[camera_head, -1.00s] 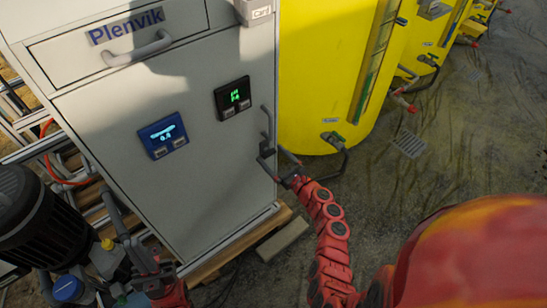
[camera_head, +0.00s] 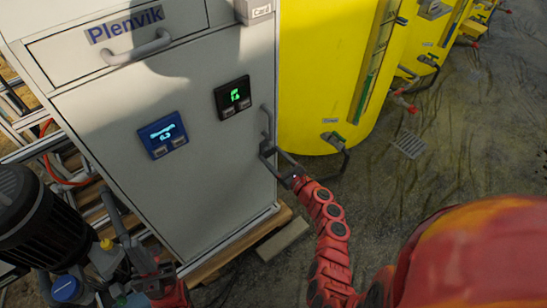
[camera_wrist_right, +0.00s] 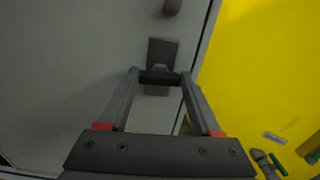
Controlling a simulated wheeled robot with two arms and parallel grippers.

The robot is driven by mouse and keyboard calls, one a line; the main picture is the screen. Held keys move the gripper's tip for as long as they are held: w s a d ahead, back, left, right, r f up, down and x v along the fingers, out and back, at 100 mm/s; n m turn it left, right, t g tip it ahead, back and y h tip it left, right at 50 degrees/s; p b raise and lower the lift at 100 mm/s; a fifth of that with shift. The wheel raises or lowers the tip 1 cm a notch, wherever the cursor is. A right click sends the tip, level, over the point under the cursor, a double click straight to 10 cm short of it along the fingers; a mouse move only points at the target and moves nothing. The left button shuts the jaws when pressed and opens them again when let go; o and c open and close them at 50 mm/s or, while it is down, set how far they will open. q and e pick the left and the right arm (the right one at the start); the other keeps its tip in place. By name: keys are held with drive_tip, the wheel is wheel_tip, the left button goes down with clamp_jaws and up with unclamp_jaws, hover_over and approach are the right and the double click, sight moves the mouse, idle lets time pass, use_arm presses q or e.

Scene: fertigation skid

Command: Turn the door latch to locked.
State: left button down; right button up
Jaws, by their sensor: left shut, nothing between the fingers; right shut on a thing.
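The door latch (camera_head: 266,151) is a small dark fitting on the right edge of the grey cabinet door, just below the vertical door handle (camera_head: 266,121). In the right wrist view its dark plate (camera_wrist_right: 162,51) shows, with a short dark bar (camera_wrist_right: 160,78) lying crosswise between my fingertips. My right gripper (camera_head: 275,162) is shut on this latch; its fingers also show in the wrist view (camera_wrist_right: 160,84). The fingers partly hide the latch in the head view. My left gripper (camera_head: 139,258) is low at the left, shut and empty, away from the latch.
The grey cabinet (camera_head: 110,115) carries a blue display (camera_head: 163,134), a black display (camera_head: 232,98) and a drawer handle (camera_head: 136,48). A black motor (camera_head: 35,220) and pipework stand near my left gripper. Yellow tanks (camera_head: 320,75) stand to the right; open floor (camera_head: 430,170) lies before them.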

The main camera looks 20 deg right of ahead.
drive_tip(key=shift+s+a+f+n+b, duration=0.1)
drive_tip(key=shift+a+f+n+b, duration=0.05)
drive_tip(key=shift+n+b, duration=4)
drive_tip(key=shift+a+f+n+b, duration=0.1)
drive_tip(key=shift+n+b, duration=3.5)
drive_tip(key=shift+n, duration=0.95)
drive_tip(key=o, duration=1.4)
drive_tip(key=p+v, duration=0.1)
drive_tip(key=v, duration=1.6)
drive_tip(key=shift+s+d+r, duration=0.1)
drive_tip(key=shift+s, duration=0.1)
